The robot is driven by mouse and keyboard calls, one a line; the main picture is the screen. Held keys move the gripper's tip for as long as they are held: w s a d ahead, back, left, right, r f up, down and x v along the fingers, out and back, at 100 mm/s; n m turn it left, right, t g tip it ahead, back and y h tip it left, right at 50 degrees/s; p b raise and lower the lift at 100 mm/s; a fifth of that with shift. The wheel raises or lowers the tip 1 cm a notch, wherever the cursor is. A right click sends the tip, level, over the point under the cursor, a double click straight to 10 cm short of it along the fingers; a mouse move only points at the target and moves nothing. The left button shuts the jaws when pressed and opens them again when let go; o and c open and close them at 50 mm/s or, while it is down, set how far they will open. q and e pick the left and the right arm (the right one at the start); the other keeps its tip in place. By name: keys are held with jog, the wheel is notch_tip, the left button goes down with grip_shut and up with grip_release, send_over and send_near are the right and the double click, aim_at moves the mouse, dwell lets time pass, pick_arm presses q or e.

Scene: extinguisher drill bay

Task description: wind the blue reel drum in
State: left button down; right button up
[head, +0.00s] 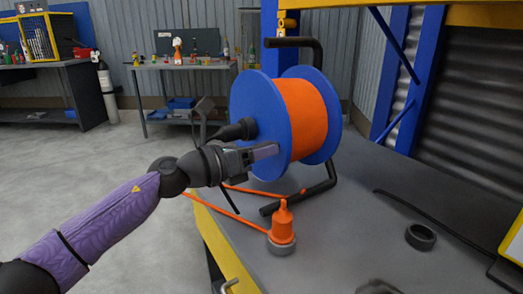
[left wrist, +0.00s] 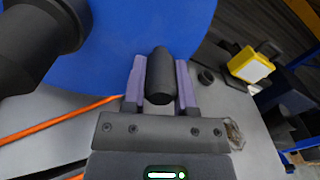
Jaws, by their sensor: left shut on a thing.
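The blue reel drum (head: 257,100), wound with orange cord (head: 303,115), stands upright in a black tube frame (head: 325,190) on the grey bench. Its blue flange (left wrist: 120,50) fills the upper part of the left wrist view. A black hub (head: 236,130) sticks out of the near flange. My left gripper (head: 265,152) is at the near flange, below and right of the hub. In the left wrist view its purple fingers (left wrist: 160,85) are shut on a dark cylindrical handle (left wrist: 159,78). That handle is hidden in the head view. My right gripper is out of view.
Orange cord (head: 222,209) lies out at the reel's foot, near an orange cone-shaped piece (head: 282,222) on a grey ring. A black ring (head: 420,237) and a black cable (head: 430,215) lie to the right. A blue post (head: 275,60) stands behind.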

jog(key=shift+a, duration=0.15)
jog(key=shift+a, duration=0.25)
pick_arm(q)
jog(key=shift+f, duration=0.1)
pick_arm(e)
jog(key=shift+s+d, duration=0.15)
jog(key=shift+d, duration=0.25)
